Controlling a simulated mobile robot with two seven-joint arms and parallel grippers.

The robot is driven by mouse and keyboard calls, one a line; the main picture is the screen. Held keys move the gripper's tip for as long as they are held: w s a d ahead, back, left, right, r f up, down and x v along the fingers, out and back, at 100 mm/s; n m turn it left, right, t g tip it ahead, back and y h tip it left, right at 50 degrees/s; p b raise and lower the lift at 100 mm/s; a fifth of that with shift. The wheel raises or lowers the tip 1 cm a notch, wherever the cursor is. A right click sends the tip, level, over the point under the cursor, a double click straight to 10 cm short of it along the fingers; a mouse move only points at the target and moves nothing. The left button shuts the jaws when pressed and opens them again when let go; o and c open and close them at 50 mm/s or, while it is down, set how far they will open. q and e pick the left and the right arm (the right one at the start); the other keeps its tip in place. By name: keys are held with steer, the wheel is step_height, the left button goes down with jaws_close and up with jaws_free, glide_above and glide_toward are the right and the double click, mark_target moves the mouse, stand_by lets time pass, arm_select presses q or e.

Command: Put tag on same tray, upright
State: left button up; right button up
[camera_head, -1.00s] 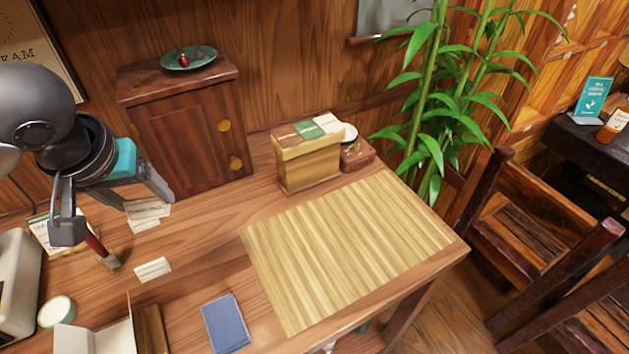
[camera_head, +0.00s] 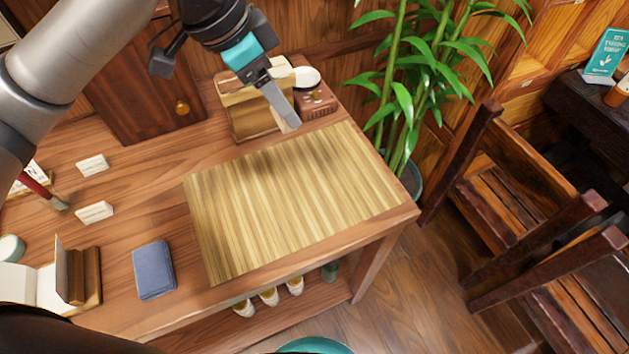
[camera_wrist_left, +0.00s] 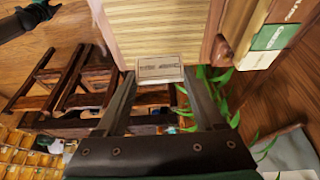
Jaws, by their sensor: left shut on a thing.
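My left gripper (camera_head: 288,112) is shut on a small pale tag (camera_wrist_left: 159,68), held between the fingertips in the left wrist view. In the head view the fingertips are over the back edge of the slatted bamboo tray (camera_head: 300,205), just right of the wooden holder (camera_head: 250,118). The tray's slats (camera_wrist_left: 160,25) also show beyond the tag in the wrist view. I cannot tell whether the tag touches anything. A dark piece, perhaps my right gripper (camera_wrist_left: 42,10), shows at the wrist view's top left.
A small red-brown box (camera_head: 316,102) and a white round dish (camera_head: 306,77) are right of the holder. A blue booklet (camera_head: 153,270) lies left of the tray. A bamboo plant (camera_head: 405,90) and chairs (camera_head: 500,180) stand to the right. The tray's visible surface is clear.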

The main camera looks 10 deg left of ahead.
arm_select(q)
step_height(320, 180, down, 14)
steer(key=b, duration=0.4)
steer(key=shift+s+a+f, duration=0.1)
steer(key=shift+f, duration=0.05)
step_height(320, 180, down, 5)
steer(key=shift+f+b, duration=0.1)
steer(key=shift+b, duration=0.8)
steer(key=shift+f, duration=0.1)
steer(key=o, duration=1)
steer(key=shift+c, duration=0.2)
steer(key=o, duration=0.3)
